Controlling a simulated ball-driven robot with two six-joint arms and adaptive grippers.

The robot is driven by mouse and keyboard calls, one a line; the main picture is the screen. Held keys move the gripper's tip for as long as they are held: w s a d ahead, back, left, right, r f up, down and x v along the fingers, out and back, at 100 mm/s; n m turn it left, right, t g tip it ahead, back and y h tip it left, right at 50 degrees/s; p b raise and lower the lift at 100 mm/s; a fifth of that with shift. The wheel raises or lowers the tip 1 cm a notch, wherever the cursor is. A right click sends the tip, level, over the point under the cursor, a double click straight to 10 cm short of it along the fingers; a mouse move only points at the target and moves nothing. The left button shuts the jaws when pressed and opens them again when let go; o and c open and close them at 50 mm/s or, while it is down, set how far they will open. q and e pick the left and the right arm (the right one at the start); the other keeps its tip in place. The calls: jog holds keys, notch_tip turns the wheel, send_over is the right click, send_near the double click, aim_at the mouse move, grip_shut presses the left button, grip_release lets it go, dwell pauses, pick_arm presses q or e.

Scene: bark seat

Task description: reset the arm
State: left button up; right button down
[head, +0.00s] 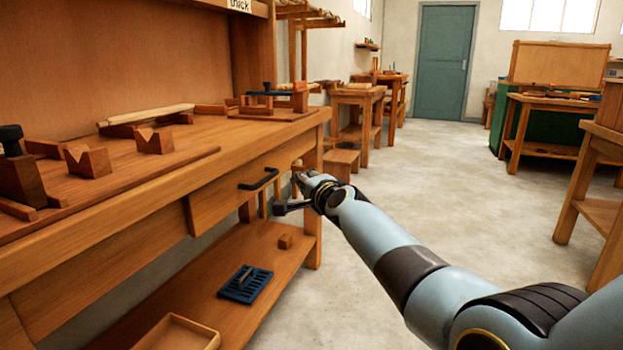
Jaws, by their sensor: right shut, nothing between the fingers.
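My right arm reaches in from the lower right, pale blue with dark bands. Its gripper (287,197) is shut and empty. I cannot tell how far the gripper is from the handle, but nothing is held. The drawer front looks about flush with the bench front. My left gripper is not in view.
The workbench (150,215) fills the left side, with V-notched wooden blocks (154,141) on top. Its lower shelf holds a blue slotted rack (245,284) and a shallow wooden tray (178,333). Clear floor (440,190) lies right, leading towards a green door (443,62).

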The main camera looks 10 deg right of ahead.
jog(key=s+d+f+n+g+h+p, duration=0.1)
jog(key=s+d+f+g+p, duration=0.2)
jog(key=s+f, duration=0.85)
jog(key=s+d+f+n+g+p, duration=0.25)
jog(key=s+f, duration=0.65)
jog(key=s, duration=0.5)
jog(key=s+d+f+g+h+p, duration=0.1)
jog(key=s+d+f+g+p, duration=0.15)
jog(key=s+f, duration=0.9)
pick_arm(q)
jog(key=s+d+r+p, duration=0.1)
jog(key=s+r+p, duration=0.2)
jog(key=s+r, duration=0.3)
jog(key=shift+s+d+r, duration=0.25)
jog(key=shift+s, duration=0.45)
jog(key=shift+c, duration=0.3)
pick_arm(e)
jog(key=s+d+f+n+g, duration=0.2)
jog(key=s+n, duration=0.1)
jog(key=s, duration=1.1)
jog(key=s+d+f+n+g+h, duration=0.1)
jog(key=s+d+f+n+g, duration=0.1)
jog(key=s, duration=1.1)
jog(key=s+d+f+n+g, duration=0.3)
jog(key=s+n, duration=0.3)
jog(key=s, duration=0.8)
jog(key=shift+s+d+g+h, duration=0.35)
jog(key=shift+d+g+h, duration=0.05)
jog(key=shift+d, duration=0.3)
